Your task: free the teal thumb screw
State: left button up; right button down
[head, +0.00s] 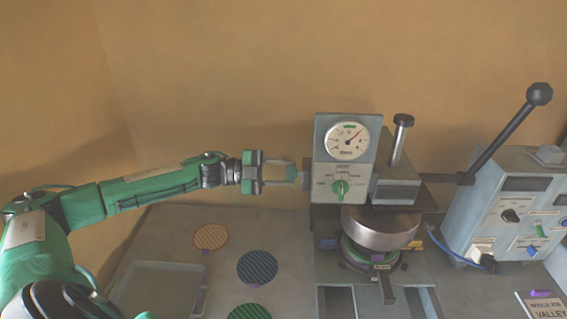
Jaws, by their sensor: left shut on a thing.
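The teal thumb screw (291,173) is a small part on the left side of the press head (325,152). My left gripper (292,172) comes in level from the left. Its fingers are shut on the thumb screw, one above and one below it, close to the side of the press head. The screw's inner end is hard to make out. My right gripper is not in view.
The press has a dial gauge (347,140), a green knob (340,187) and a round metal platen (381,230). A long black lever (508,129) rises at right beside a control box (498,215). Striped discs (257,267) and a shallow tray (150,290) are on the bench at left.

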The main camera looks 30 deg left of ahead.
pick_arm(q)
jog(key=shift+s+d+f+n+p, duration=0.1)
jog(key=shift+n+p, duration=4.35)
jog(key=shift+n, duration=1.05)
jog(key=o, duration=0.9)
jog(key=shift+o, duration=0.4)
jog(key=shift+f, duration=0.1)
